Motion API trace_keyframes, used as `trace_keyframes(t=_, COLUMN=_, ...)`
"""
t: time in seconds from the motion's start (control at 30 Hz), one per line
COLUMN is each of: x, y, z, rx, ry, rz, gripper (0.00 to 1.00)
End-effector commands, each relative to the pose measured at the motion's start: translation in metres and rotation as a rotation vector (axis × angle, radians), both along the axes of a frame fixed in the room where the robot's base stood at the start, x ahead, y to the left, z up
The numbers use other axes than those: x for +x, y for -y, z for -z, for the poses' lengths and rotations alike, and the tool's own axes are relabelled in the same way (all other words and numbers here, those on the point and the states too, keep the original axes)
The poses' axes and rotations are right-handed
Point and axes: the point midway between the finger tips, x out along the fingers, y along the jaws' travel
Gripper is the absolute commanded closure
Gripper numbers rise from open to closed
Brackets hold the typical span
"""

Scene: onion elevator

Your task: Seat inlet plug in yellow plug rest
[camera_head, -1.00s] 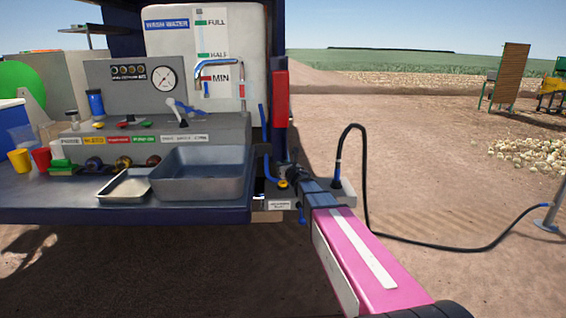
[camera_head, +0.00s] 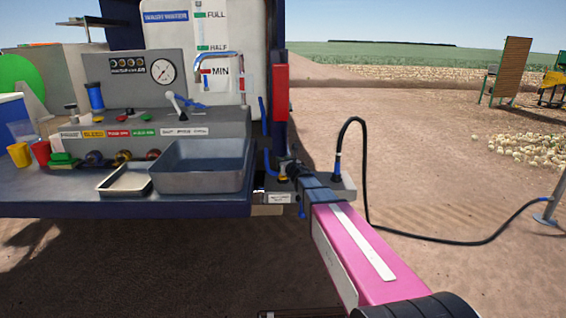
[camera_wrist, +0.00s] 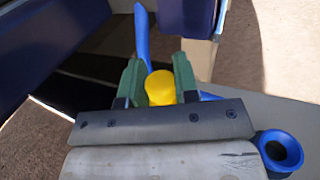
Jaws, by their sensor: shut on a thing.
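My gripper (camera_wrist: 158,76) shows its two green fingers on either side of a yellow round-topped piece (camera_wrist: 160,88) in the wrist view. The fingers are shut on this piece. It looks like the inlet plug, but I cannot tell for sure, and its lower end is hidden. In the head view a small yellow spot (camera_head: 283,180) shows beside the dark end of my arm, at the grey side shelf (camera_head: 347,187). No separate yellow plug rest can be made out. A blue ring-shaped opening (camera_wrist: 280,151) lies at the lower right of the wrist view.
A blue pipe (camera_wrist: 142,35) rises just beyond my fingers. A black hose (camera_head: 365,190) with a blue fitting stands on the side shelf and runs right to a post. A grey basin (camera_head: 200,170) and tray (camera_head: 125,180) are to the left. Open ground lies to the right.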

Motion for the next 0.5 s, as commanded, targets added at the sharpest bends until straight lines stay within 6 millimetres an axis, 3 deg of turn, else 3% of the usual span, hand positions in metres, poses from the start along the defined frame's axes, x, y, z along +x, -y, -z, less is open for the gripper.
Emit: trace_keyframes(t=0.5, x=0.0002, y=-0.0001, z=0.0044, rx=0.001, ry=0.0, rz=0.0, gripper=0.94)
